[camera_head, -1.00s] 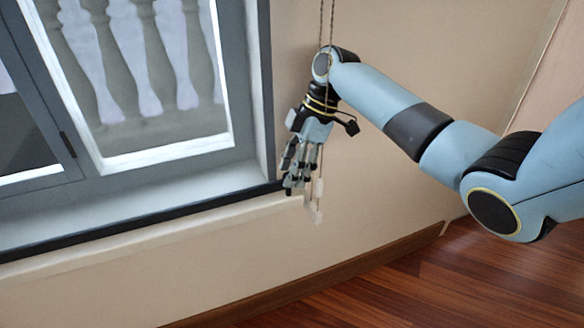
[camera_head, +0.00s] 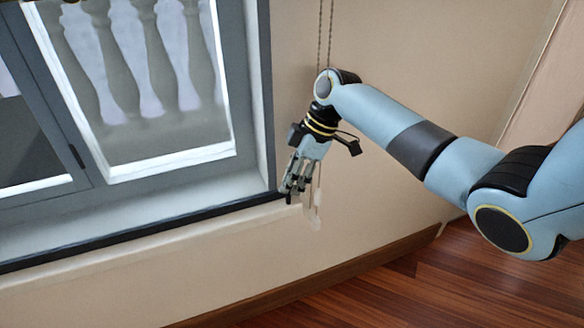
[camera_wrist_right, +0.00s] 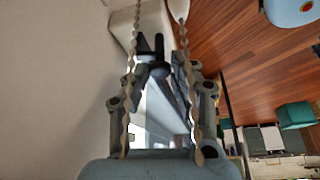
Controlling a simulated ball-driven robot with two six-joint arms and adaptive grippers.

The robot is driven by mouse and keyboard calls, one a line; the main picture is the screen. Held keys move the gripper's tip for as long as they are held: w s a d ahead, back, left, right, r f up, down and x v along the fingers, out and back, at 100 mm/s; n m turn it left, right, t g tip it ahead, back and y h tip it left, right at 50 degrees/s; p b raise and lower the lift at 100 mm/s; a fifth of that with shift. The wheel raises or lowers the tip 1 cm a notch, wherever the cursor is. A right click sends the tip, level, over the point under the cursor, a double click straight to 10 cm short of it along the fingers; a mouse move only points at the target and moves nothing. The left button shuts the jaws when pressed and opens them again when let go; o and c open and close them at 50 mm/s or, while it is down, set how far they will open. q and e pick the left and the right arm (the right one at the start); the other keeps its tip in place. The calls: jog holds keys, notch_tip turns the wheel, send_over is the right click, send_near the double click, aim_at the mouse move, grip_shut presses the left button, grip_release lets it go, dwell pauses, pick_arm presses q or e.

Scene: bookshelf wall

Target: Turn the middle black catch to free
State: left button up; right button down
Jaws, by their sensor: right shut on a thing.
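A small black fitting (camera_head: 76,156), which looks like a catch or hinge, sits on the grey window frame at left in the head view. My right gripper (camera_head: 290,192) is low beside the right end of the window sill, fingers pointing down, well to the right of that fitting. In the right wrist view my right gripper (camera_wrist_right: 157,68) has its fingers closed around a small dark piece (camera_wrist_right: 158,45). I cannot tell whether this piece is a catch. No other catch shows clearly. My left gripper is out of view.
Beaded cords (camera_head: 325,30) hang by my right wrist, with pale weights (camera_head: 316,222) below; in the wrist view they run along both sides of the gripper. The window sill (camera_head: 150,210) and beige wall (camera_head: 420,60) are close. Wooden floor (camera_head: 450,280) lies at lower right.

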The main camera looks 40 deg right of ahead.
jog(key=m+p, duration=0.2)
jog(key=p, duration=0.1)
jog(key=m+t+h+p, duration=0.1)
jog(key=m+p, duration=0.2)
jog(key=m+t+h+p, duration=0.1)
jog(key=m+p, duration=0.2)
jog(key=shift+s+a+r+p, duration=0.2)
jog(key=shift+a+r+p, duration=0.05)
jog(key=shift+p, duration=0.15)
jog(key=shift+f+m+t+h+p, duration=0.25)
jog(key=shift+m+h+p, duration=0.25)
jog(key=shift+m+p, duration=0.75)
jog(key=c, duration=1.1)
grip_release()
jog(key=shift+r, duration=0.1)
jog(key=v, duration=1.1)
jog(key=shift+s+a+r, duration=0.1)
jog(key=shift+s+r, duration=0.1)
jog(key=shift+r, duration=0.2)
